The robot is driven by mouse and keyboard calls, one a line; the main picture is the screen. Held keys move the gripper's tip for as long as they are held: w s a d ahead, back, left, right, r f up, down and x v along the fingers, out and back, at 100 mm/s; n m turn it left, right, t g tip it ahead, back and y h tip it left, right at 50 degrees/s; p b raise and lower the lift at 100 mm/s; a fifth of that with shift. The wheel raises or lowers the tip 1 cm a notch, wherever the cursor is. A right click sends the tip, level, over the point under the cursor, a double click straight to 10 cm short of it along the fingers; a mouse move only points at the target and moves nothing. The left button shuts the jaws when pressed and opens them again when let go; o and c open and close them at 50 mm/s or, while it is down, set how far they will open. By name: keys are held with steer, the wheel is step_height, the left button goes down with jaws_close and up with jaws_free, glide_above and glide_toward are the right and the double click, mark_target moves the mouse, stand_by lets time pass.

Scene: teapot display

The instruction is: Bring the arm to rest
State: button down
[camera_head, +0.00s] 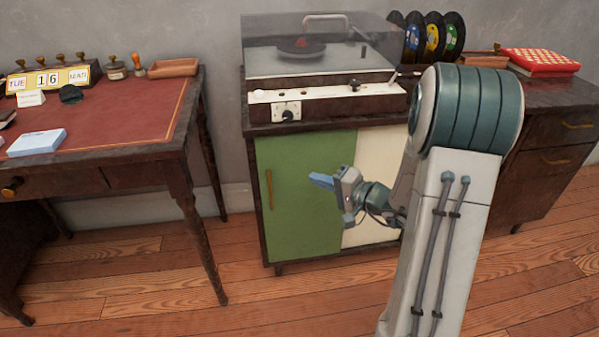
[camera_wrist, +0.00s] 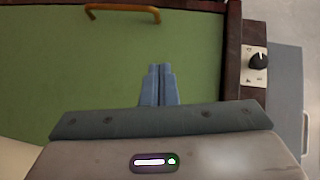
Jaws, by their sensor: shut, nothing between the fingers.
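My gripper (camera_head: 322,181) shows in the head view at the end of my bent arm, in front of the green door of the cabinet. Its blue fingers point to the left. In the wrist view the two fingers of my gripper (camera_wrist: 159,84) lie side by side, shut and empty, with the green door (camera_wrist: 105,55) behind them. I cannot tell the exact gap between the fingertips and the door. My upper arm fills the right middle of the head view and hides part of the cabinet.
A record player (camera_head: 320,95) with a clear lid stands on the cabinet, above my gripper. The green door has a brass handle (camera_head: 269,189). A red-topped desk (camera_head: 100,125) stands at the left. Wooden floor (camera_head: 150,290) lies open in front. A red checkered box (camera_head: 540,62) sits at the right.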

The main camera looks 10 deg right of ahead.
steer(key=s+a+r+n+g+h+p, duration=0.1)
steer(key=s+a+r+n+g+p, duration=0.3)
steer(key=s+r+p, duration=0.5)
steer(key=s+a+r+n+g+p, duration=0.2)
steer(key=s+a+r+g+p, duration=0.3)
steer(key=s+r+g+p, duration=0.45)
steer(key=s+d+r+t+h+p, duration=0.1)
steer(key=d+r+h+p, duration=0.1)
steer(key=r+p, duration=0.3)
steer(key=s+d+r+n+t+h+p, duration=0.1)
steer(key=s+d+r+t+h+p, duration=0.1)
steer(key=r, duration=0.7)
steer(key=s+d+r+t+h+p, duration=0.1)
steer(key=s+d+r+h+p, duration=0.1)
steer(key=r+h+p, duration=0.4)
steer(key=d+r+p, duration=0.1)
steer(key=p, duration=0.2)
steer(key=shift+s+d+n, duration=0.2)
steer(key=shift+d+n, duration=0.1)
steer(key=shift+d, duration=0.05)
